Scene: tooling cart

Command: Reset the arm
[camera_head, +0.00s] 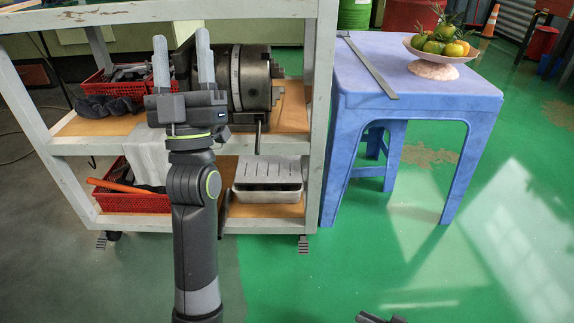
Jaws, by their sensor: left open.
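My left gripper (181,68) is raised in front of the tooling cart (323,80). Its two grey fingers point up and stand apart, with nothing between them. My left arm rises from the bottom of the view and hides part of the cart's shelves. At the bottom edge, a small dark part (380,318) shows; it may belong to my right arm, but its fingers cannot be made out.
The cart holds red baskets (132,203), a large metal chuck (250,78) and a metal tray (267,190). A blue table (440,92) to the right bears a fruit bowl (432,68) and a steel ruler (370,68). Green floor (330,270) is clear in front.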

